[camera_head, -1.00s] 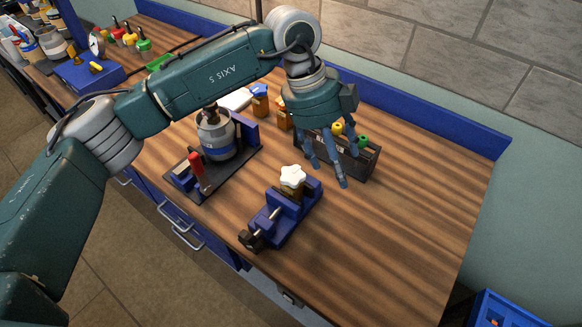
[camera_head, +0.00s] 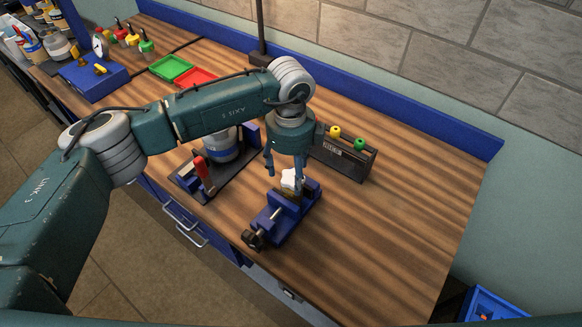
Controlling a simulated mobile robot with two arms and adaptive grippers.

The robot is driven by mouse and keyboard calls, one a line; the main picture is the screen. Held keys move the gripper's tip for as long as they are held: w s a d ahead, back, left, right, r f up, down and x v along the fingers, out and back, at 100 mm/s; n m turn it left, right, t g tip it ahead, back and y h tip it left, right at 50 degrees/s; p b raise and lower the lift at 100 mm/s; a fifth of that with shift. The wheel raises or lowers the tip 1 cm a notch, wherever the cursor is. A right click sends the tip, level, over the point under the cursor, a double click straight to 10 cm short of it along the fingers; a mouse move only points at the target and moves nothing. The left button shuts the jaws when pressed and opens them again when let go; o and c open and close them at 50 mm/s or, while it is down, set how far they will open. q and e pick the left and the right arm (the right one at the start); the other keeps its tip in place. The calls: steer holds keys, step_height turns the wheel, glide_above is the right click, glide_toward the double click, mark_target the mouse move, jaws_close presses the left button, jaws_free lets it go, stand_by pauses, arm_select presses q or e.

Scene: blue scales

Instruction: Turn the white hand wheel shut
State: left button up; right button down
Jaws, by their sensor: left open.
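The white hand wheel (camera_head: 289,181) sits on top of a brass-coloured valve held in a blue vise (camera_head: 282,213) on the wooden workbench. My right gripper is not in view.
A dark toolbox (camera_head: 342,155) with yellow and green knobs stands behind the vise. A grey canister (camera_head: 222,145) and a red-handled clamp (camera_head: 203,172) stand left. Green (camera_head: 170,68) and red trays (camera_head: 196,79) lie farther back. The bench's right side (camera_head: 400,230) is clear.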

arm_select(q)
steer(key=shift+f, duration=0.2)
steer(key=c, duration=1.1)
steer(key=shift+r, duration=0.1)
steer(key=shift+w+b, duration=0.1)
steer(key=shift+b, duration=0.3)
